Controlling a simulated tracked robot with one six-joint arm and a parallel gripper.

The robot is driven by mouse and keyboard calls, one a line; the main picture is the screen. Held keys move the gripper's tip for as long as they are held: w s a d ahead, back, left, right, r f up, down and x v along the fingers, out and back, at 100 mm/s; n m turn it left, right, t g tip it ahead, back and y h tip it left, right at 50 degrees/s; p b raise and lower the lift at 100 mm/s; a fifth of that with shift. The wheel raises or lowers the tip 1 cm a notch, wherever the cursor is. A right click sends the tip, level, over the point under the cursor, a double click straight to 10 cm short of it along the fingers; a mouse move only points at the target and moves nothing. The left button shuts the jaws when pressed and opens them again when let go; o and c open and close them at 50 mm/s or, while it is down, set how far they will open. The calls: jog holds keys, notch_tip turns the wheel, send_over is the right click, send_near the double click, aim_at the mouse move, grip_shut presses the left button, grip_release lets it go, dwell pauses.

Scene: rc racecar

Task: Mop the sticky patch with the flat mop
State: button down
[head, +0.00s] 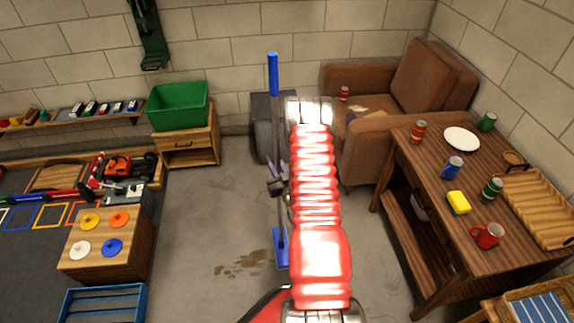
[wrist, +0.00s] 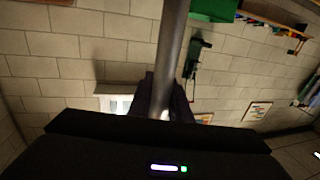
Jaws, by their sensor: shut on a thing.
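The flat mop (head: 273,75) stands nearly upright in the head view, with a blue grip on top, a grey pole and a blue flat head (head: 281,247) low down by the floor. My gripper (head: 277,187) is shut on the pole about midway. In the wrist view the grey pole (wrist: 171,50) runs up from between the dark fingers (wrist: 166,100). The sticky patch (head: 242,264) is a set of brown blotches on the grey floor, just left of the mop head. My red arm hides the floor to the right of the mop.
A wooden table (head: 420,225) with cups and a plate stands right. A brown armchair (head: 365,120) and a dark grey bin (head: 262,125) are behind. A wooden block with discs (head: 105,245) and a blue crate (head: 100,303) stand left. Floor around the patch is clear.

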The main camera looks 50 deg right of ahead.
jog(key=s+d+f, duration=0.2)
jog(key=s, duration=0.1)
jog(key=shift+d, duration=0.4)
